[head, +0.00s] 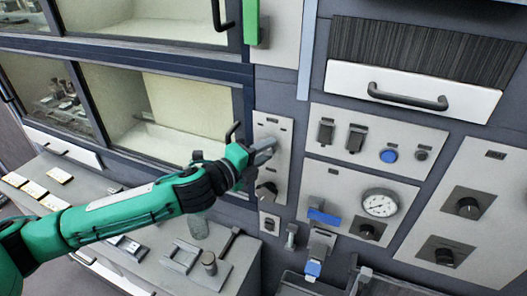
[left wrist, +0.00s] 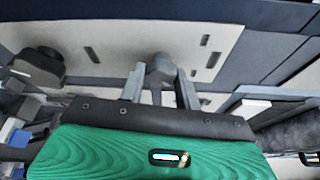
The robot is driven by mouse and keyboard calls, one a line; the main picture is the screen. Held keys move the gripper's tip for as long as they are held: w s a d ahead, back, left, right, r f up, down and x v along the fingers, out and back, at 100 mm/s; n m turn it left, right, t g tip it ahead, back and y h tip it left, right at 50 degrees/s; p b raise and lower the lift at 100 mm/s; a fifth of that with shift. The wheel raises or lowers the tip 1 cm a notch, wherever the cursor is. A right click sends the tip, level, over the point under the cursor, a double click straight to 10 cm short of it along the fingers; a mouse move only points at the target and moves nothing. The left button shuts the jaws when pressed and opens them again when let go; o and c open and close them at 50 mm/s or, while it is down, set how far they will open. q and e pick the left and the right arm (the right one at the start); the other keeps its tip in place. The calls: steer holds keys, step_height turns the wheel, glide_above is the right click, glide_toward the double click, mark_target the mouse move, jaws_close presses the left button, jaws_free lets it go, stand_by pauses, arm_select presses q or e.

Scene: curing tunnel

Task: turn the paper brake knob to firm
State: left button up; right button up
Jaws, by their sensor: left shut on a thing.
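My left gripper (head: 264,150) reaches in from the left to a narrow light panel (head: 284,128) beside the glass-fronted cabinets. It is shut on a grey knob (left wrist: 160,70) at the upper part of that panel; the knob shows between the two fingers in the left wrist view. In the head view the gripper mostly hides this knob. A second, dark knob (head: 266,191) sits lower on the same panel, apart from the gripper; it also shows in the left wrist view (left wrist: 38,66). I cannot read the panel's labels or the held knob's setting. My right gripper is not in view.
A panel with a round gauge (head: 380,203), switches and a blue button (head: 388,156) lies to the right. A drawer with a dark handle (head: 407,97) is above it. A grey bench (head: 150,235) with small tools lies below my left arm.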

arm_select(q)
steer(key=o, duration=1)
steer(key=shift+b+v, duration=3.1)
steer(key=shift+v, duration=3.75)
